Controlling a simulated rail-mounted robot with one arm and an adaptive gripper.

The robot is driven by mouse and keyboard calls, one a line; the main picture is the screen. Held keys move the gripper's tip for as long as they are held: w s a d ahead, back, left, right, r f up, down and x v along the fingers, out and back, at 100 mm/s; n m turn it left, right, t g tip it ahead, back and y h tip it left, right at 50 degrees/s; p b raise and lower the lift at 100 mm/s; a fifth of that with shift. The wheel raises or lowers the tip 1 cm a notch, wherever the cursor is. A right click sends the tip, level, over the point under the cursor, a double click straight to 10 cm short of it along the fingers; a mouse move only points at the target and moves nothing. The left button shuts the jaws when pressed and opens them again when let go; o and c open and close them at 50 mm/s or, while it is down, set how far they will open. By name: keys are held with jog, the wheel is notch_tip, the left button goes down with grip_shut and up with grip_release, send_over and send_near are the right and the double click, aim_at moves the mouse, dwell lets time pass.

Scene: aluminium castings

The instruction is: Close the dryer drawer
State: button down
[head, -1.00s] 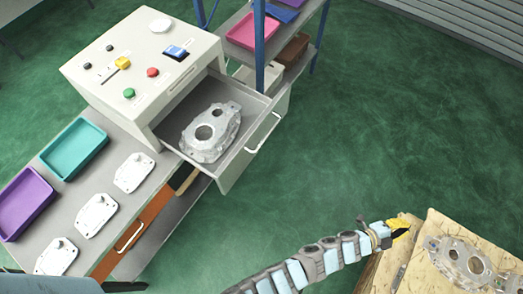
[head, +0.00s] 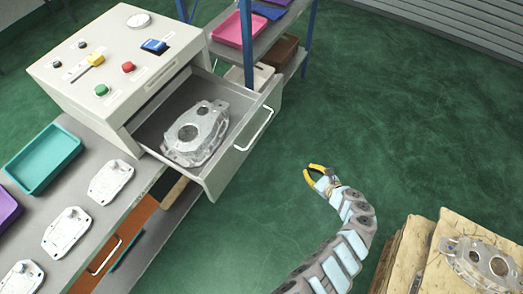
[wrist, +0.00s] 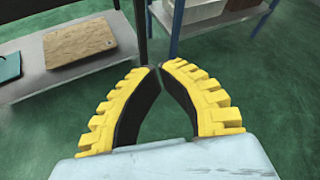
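The dryer (head: 118,62) is a cream box with buttons, standing on a grey workbench at the upper left in the head view. Its drawer (head: 228,166) is pulled out toward the lower right and holds one grey aluminium casting (head: 195,133). A pale bar handle (head: 256,129) runs along the drawer's front. My gripper (head: 307,170) has yellow fingers and is apart from the drawer, to the right of its front, over green floor. In the wrist view the fingertips (wrist: 159,68) meet or nearly meet, with nothing held between them. The drawer cannot be made out in the wrist view.
A shelf rack with blue posts (head: 247,45) and a pink tray (head: 238,30) stands just behind the drawer. Flat castings (head: 66,231) and a teal tray (head: 43,158) lie on the bench. Another casting (head: 480,262) sits on a wooden crate at lower right. Floor right of the drawer is clear.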

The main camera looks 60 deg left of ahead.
jog(key=s+a+r+g+y+b, duration=0.2)
jog(key=s+r+g, duration=0.2)
jog(key=s+r, duration=0.1)
notch_tip(320, 180, up, 6)
jog(key=n+g+b, duration=0.1)
jog(key=n+g, duration=0.1)
jog(key=g, duration=0.3)
send_over(253, 146)
jog(key=s+d, duration=0.1)
jog(key=d, duration=0.2)
jog(key=shift+s+a, duration=0.1)
jog(key=shift+a, duration=0.05)
